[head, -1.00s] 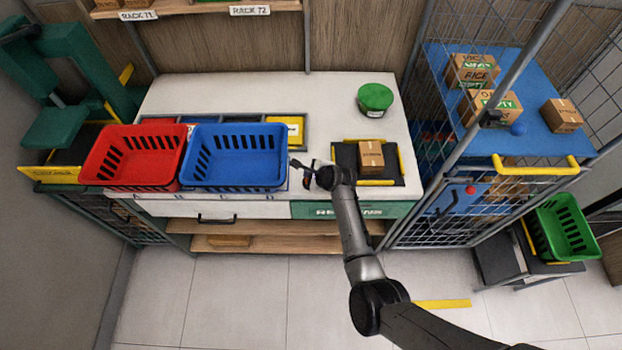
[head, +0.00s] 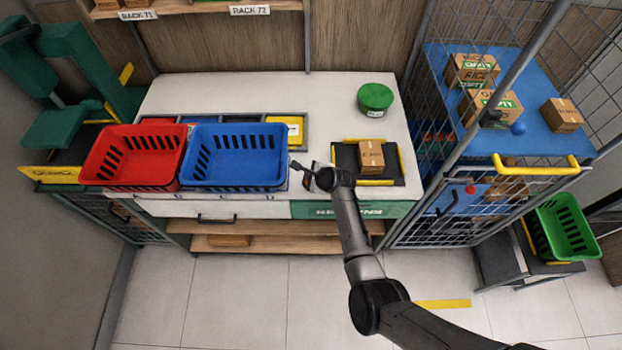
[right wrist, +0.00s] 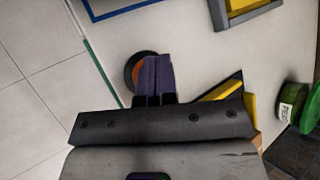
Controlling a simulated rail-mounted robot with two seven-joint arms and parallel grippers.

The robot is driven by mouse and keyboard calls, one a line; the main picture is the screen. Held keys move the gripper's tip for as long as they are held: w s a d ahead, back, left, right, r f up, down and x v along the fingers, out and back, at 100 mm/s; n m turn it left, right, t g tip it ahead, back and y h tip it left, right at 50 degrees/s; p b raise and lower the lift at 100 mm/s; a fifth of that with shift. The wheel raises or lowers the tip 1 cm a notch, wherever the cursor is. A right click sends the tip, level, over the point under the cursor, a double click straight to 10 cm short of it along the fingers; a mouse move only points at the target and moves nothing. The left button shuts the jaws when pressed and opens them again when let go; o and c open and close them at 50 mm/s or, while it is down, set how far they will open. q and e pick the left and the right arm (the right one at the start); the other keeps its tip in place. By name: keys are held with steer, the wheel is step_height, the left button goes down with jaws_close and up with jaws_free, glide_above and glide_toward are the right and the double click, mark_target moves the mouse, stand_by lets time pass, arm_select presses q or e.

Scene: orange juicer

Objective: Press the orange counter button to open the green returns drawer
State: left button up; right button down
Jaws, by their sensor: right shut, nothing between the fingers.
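The orange counter button (right wrist: 137,72) sits in a dark round ring in the right wrist view. My right gripper (right wrist: 156,60) is shut and empty, with its fingertips over the button's right part and hiding it. I cannot tell whether they touch it. In the head view my right gripper (head: 300,167) is above the counter's front, between the blue basket and the parcel tray, and the button is not clear there. The green returns drawer (head: 386,210) looks flush with the counter front, below and right of the gripper. My left gripper is not in view.
A blue basket (head: 235,182) stands just left of the gripper, with a red basket (head: 130,183) beyond it. A black tray (head: 346,160) with yellow rails holds a parcel (head: 371,156) on the right. A green tub (head: 375,97) stands behind it.

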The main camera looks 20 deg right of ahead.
steer(key=shift+f, duration=0.55)
stand_by(0.6)
steer(key=shift+r+p, duration=0.65)
steer(key=shift+r, duration=0.05)
steer(key=shift+r+p, duration=0.3)
steer(key=shift+p, duration=0.05)
steer(key=shift+r+p, duration=0.4)
steer(key=shift+p, duration=0.05)
step_height(320, 180, up, 4)
steer(key=p, duration=0.4)
steer(key=shift+r+p, duration=0.2)
steer(key=shift+p, duration=0.2)
steer(key=shift+f, duration=0.1)
